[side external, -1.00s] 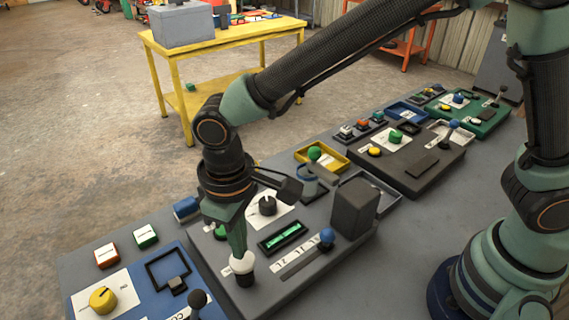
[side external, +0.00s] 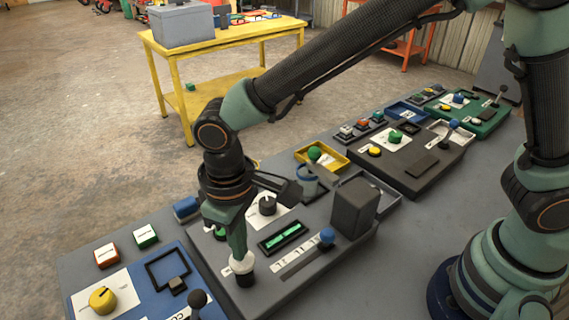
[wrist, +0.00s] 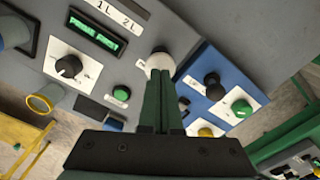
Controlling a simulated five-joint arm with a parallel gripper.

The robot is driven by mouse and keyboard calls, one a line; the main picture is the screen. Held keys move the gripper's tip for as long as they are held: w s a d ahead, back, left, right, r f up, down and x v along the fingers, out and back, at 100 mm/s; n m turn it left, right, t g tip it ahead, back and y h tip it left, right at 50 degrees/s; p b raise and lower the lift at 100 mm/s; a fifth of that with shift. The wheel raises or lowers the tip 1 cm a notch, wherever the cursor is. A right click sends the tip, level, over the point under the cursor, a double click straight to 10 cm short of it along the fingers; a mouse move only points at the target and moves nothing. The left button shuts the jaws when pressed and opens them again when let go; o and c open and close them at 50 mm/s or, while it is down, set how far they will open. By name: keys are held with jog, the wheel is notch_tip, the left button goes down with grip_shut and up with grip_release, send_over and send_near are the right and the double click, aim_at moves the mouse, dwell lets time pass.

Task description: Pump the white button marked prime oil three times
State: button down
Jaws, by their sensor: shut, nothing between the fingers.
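The white button (side external: 242,265) is a round white cap on a dark collar at the front left of the grey panel. My gripper (side external: 240,252) is shut and empty, pointing down, with its tips on top of the cap. In the wrist view the green fingers (wrist: 161,78) are together and reach the white button (wrist: 160,61), covering part of it. A small white label beside the button is mostly hidden, and I cannot read it. How far the button is pressed in is hard to tell.
The grey panel also carries a lit green display (side external: 283,238), a black knob (side external: 267,205), a blue-topped slider (side external: 327,237) and a tall dark block (side external: 355,208). A blue panel with a yellow knob (side external: 102,299) and a black-topped lever (side external: 197,299) stands close on the left.

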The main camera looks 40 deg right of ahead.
jog(key=shift+f, duration=1.25)
dwell(0.3)
jog(key=shift+r, duration=3.8)
jog(key=w+d+r+m+t+y, duration=0.15)
jog(key=d+r, duration=0.25)
jog(key=d, duration=0.4)
jog(key=w+d+r+m+t+h, duration=0.1)
jog(key=d+r+m, duration=0.15)
jog(key=d, duration=0.45)
jog(key=s+d+r+m+t, duration=0.2)
jog(key=s+d+t, duration=0.1)
jog(key=d, duration=1.1)
jog(key=shift+s+d+r, duration=0.15)
jog(key=shift+s+d, duration=0.1)
jog(key=shift+s, duration=0.25)
